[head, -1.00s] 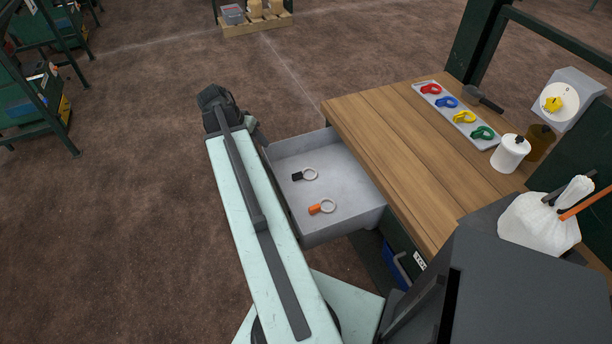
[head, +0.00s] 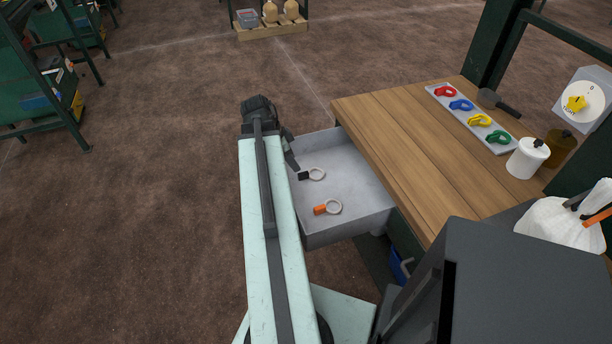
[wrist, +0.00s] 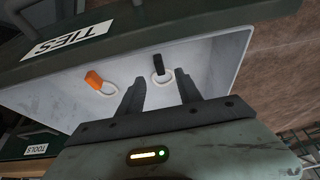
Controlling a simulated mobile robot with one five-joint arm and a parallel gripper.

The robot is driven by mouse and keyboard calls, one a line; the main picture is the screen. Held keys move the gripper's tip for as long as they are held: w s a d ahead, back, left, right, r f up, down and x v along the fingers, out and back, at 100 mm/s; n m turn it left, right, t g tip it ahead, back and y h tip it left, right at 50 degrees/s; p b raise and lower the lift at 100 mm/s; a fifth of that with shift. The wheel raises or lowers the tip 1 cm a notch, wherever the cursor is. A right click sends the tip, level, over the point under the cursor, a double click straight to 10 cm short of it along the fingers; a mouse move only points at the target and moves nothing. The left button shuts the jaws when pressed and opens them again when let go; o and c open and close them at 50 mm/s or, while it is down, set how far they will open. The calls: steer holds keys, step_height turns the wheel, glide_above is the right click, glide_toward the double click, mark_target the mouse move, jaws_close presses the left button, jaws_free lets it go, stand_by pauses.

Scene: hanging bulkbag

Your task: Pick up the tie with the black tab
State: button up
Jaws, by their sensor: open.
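The tie with the black tab (head: 304,176) lies in the open grey drawer (head: 345,205), its pale ring (head: 317,174) to the right of the tab. In the wrist view the black-tab tie (wrist: 159,66) shows just beyond my fingertips, its ring partly close to the fingers. A second tie with an orange tab (head: 320,210) lies nearer in the same drawer and shows at the left in the wrist view (wrist: 95,80). My gripper (wrist: 160,82) is open and empty. In the head view my gripper (head: 294,163) is at the drawer's left edge, beside the black tab.
The drawer front bears a TIES label (wrist: 68,41). A wooden bench top (head: 410,145) stands right of the drawer, with a grey tray (head: 470,117) of coloured clips and a white bottle (head: 527,158). Open floor lies to the left.

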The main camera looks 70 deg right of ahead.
mark_target(302, 173)
steer(key=b+x, duration=0.7)
steer(key=x, duration=0.1)
steer(key=shift+s+f, duration=0.1)
steer(key=shift+c, duration=0.3)
jaws_close()
